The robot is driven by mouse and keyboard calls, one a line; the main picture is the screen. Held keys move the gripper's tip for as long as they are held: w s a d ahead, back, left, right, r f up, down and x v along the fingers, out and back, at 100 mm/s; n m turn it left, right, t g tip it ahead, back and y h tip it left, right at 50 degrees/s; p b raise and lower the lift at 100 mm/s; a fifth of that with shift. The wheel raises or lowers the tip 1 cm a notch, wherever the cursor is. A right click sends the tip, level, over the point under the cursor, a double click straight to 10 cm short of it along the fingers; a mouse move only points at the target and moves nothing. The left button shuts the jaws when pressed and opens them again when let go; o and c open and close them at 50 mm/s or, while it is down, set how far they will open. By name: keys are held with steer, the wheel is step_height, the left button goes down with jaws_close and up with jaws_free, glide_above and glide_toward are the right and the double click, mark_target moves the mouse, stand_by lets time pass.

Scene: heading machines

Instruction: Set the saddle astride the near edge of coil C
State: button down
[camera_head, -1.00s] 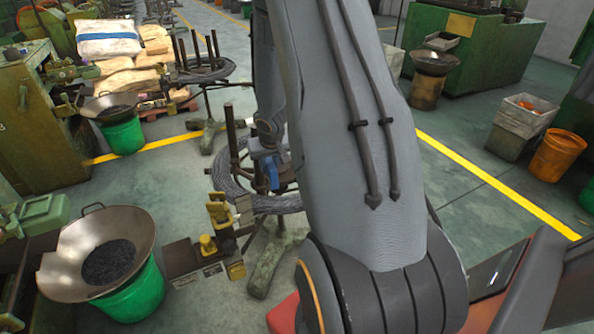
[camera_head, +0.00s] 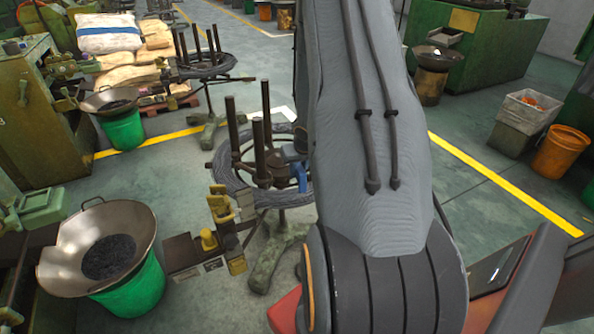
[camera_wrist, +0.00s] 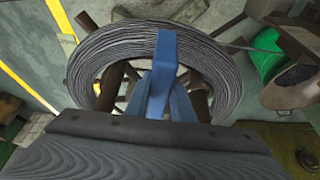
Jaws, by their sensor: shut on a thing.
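A dark grey wire coil (camera_head: 233,187) lies around the posts of a reel stand in the middle of the head view; I see no letter on it. In the wrist view the coil (camera_wrist: 105,43) arches across the upper half. My gripper (camera_head: 298,163) is shut on a blue piece, which I take for the saddle (camera_head: 302,182). In the wrist view the saddle (camera_wrist: 166,75) has a narrow upper end and two spread legs, and overlaps the ring and its open middle. I cannot tell whether it touches the coil. My arm hides the coil's right side.
Upright posts (camera_head: 232,120) rise inside the coil. A second coil on a stand (camera_head: 205,70) is further back. A yellow-and-dark fixture (camera_head: 208,242) and a wide pan (camera_head: 140,225) on a green bucket stand front left.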

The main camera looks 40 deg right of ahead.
mark_target(297, 192)
steer(key=shift+f+b, duration=3.85)
steer(key=shift+b, duration=0.4)
steer(key=shift+s+f+b, duration=0.1)
steer(key=shift+f+b, duration=0.15)
steer(key=shift+b, duration=0.05)
steer(key=shift+a, duration=0.1)
